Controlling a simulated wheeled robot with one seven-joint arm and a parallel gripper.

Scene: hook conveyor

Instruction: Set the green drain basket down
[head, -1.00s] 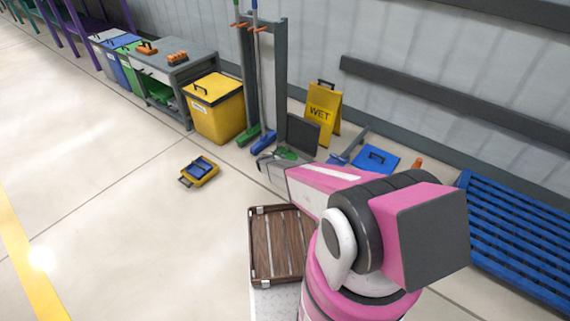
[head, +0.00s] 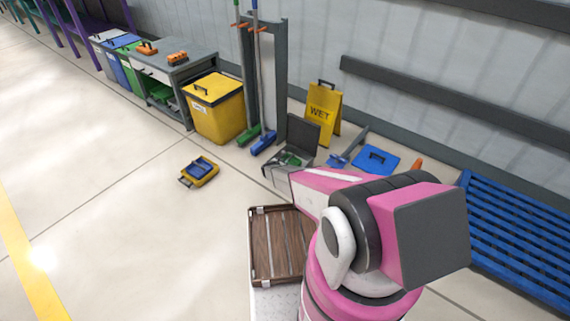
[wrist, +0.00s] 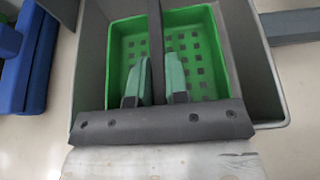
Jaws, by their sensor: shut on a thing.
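The green drain basket (wrist: 205,45) has a floor full of square holes and a dark bar handle across its middle. My gripper (wrist: 158,65) is shut on that handle, with a green finger on each side. In the wrist view the basket lies within the walls of a grey open box (wrist: 262,70). Whether its floor touches the box bottom cannot be seen. In the head view the grey box (head: 275,162) stands on the floor with a dark lid raised behind it, and only a little of the basket shows past my arm.
A yellow bin (head: 215,108) and a tool rack (head: 283,65) are to the left. A brown slatted crate (head: 277,250) is nearer. Open floor lies left.

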